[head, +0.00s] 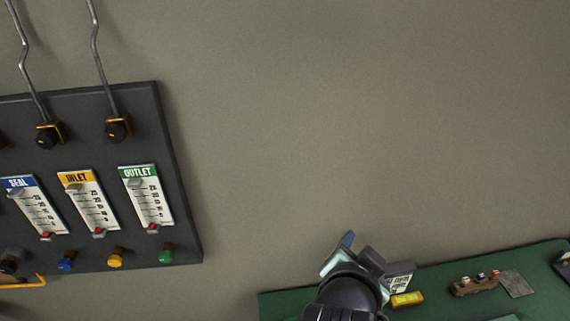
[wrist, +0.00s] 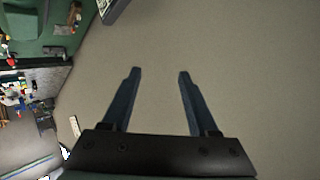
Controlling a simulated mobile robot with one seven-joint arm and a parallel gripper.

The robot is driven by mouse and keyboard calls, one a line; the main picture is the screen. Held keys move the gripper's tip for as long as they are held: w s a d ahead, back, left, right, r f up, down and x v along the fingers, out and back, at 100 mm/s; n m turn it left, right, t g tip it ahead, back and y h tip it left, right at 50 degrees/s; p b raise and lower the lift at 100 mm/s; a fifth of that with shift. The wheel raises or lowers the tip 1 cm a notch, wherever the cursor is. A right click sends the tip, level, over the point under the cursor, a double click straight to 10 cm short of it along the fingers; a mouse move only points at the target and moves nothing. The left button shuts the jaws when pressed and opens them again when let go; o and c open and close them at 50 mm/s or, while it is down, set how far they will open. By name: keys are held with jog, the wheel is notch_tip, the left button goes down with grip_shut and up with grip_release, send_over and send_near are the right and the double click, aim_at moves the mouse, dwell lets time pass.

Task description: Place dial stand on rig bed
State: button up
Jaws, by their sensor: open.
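My gripper (wrist: 159,75) is open in the wrist view, its two dark fingers apart with only plain grey-beige surface between and beyond them. In the head view my gripper (head: 350,258) is at the lower middle, partly hidden by my dark wrist, in front of the left part of a green surface (head: 440,285). I cannot pick out the dial stand for certain in either view. I cannot tell whether the green surface is the rig bed.
On the green surface lie a yellow box (head: 407,299), a brown block with knobs (head: 474,284) and a grey plate (head: 516,283). A dark panel (head: 90,140) with SEAL, INLET and OUTLET gauges is at left. The wrist view's left side is cluttered.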

jog(key=w+a+r+n+t+y, duration=0.1)
jog(key=a+r+n+t, duration=0.3)
jog(key=r, duration=0.9)
jog(key=w+a+r+n+t+y, duration=0.15)
jog(key=a+r+t, duration=0.4)
jog(key=r, duration=0.75)
jog(key=s+a+r+n+t+y, duration=0.1)
jog(key=s+a+r+n+t, duration=0.1)
jog(key=s+r, duration=0.3)
jog(key=s+a+r+n+t+y, duration=0.1)
jog(key=s+r+t, duration=0.4)
jog(key=r, duration=0.6)
jog(key=shift+a+r+n+y, duration=0.35)
jog(key=shift+a+n, duration=0.55)
jog(key=shift+n, duration=0.25)
jog(key=shift+s+t, duration=0.1)
jog(key=shift+t, duration=0.15)
